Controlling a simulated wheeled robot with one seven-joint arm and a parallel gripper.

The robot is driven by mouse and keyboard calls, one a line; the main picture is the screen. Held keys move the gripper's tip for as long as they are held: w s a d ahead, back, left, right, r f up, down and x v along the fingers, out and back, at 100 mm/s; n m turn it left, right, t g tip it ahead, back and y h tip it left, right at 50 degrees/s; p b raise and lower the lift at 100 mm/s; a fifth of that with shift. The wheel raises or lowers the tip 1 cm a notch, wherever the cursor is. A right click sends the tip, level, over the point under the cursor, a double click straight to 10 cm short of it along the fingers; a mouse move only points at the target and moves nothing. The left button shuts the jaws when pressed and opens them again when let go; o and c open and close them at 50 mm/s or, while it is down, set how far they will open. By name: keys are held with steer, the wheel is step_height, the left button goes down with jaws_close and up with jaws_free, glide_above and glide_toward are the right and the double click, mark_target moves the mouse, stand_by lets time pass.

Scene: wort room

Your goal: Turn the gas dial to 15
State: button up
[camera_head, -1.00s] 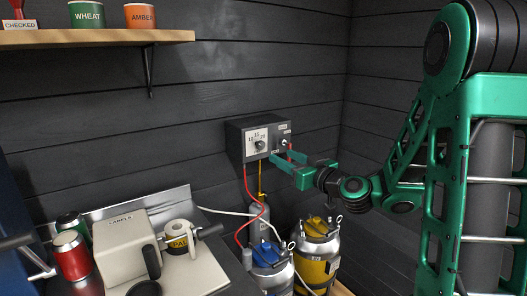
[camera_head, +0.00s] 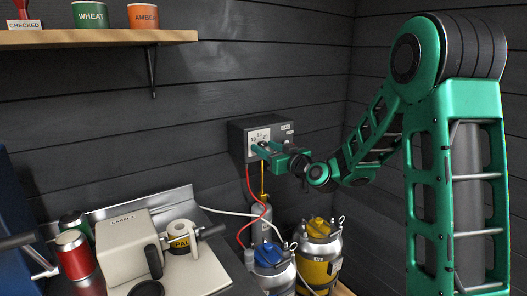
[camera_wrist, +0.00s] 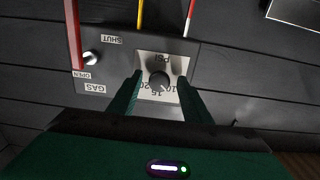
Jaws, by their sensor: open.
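The gas dial (camera_wrist: 159,80) is a dark round knob on a pale plate marked PSI, with 10, 15 and 20 showing upside down in the wrist view. I cannot tell which number it points at. My gripper (camera_wrist: 160,76) is open, with one finger on each side of the knob. Contact with the knob is not clear. In the head view my gripper (camera_head: 262,149) is in front of the grey gas box (camera_head: 238,135) on the wall and hides most of the dial.
Red hose (camera_head: 248,195) and yellow hose (camera_head: 262,178) hang below the box. Blue-topped keg (camera_head: 270,255) and yellow keg (camera_head: 318,250) stand below. A label machine (camera_head: 125,245) is on the left bench.

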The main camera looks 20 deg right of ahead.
steer(key=c, duration=1)
steer(key=shift+a, duration=0.15)
steer(key=m, duration=0.5)
steer(key=shift+m, duration=0.3)
steer(key=shift+f+m, duration=0.1)
steer(key=shift+m, duration=2)
steer(key=shift+d, duration=0.2)
